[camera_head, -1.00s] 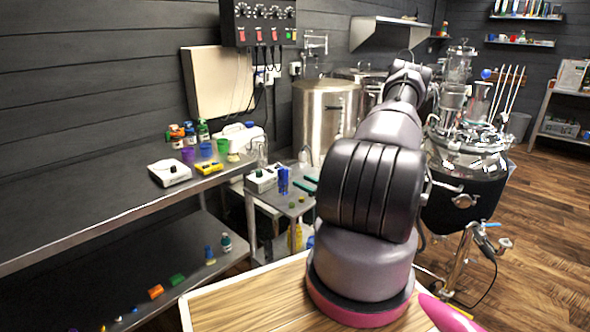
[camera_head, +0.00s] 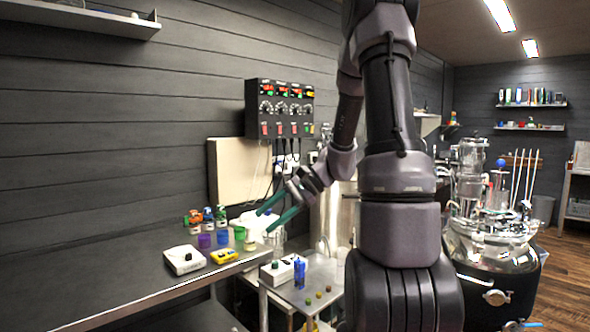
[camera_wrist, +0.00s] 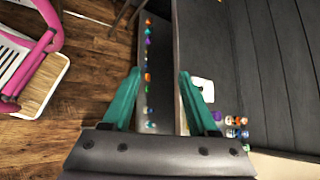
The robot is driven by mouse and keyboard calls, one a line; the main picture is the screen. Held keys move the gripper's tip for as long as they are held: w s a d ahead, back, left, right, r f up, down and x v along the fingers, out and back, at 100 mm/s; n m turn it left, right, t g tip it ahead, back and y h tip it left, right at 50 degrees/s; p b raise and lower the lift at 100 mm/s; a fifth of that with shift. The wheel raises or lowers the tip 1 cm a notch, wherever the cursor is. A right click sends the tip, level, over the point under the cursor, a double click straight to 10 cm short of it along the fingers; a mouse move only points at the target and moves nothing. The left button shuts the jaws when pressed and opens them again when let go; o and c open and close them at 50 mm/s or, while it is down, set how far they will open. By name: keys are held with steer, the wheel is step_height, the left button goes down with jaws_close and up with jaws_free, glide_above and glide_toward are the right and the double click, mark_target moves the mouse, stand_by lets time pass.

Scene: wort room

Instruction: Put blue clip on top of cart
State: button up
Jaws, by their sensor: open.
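My gripper (camera_head: 264,221) is open and empty, its two green fingers raised above the back of the long bench and left of the cart. It also shows open in the wrist view (camera_wrist: 159,72). The small steel cart (camera_head: 290,293) stands right of the bench. A blue cup-like object (camera_head: 298,273), a white device (camera_head: 279,270) and a few small coloured pieces are on its top. I cannot tell a blue clip for certain. A row of small coloured items (camera_wrist: 148,78), some blue, lies on the lower shelf (camera_wrist: 158,40) in the wrist view, too small to identify.
The long bench (camera_head: 120,275) holds a white scale (camera_head: 184,260), a yellow device (camera_head: 224,256), coloured cups and bottles at its far end. A control box (camera_head: 280,108) hangs on the wall. A steel vessel (camera_head: 490,245) stands at the right. The bench's near part is clear.

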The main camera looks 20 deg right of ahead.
steer(key=s+r+n+t+h, duration=0.5)
steer(key=s+r+n+h, duration=0.3)
steer(key=s+r, duration=0.7)
steer(key=shift+s, duration=0.65)
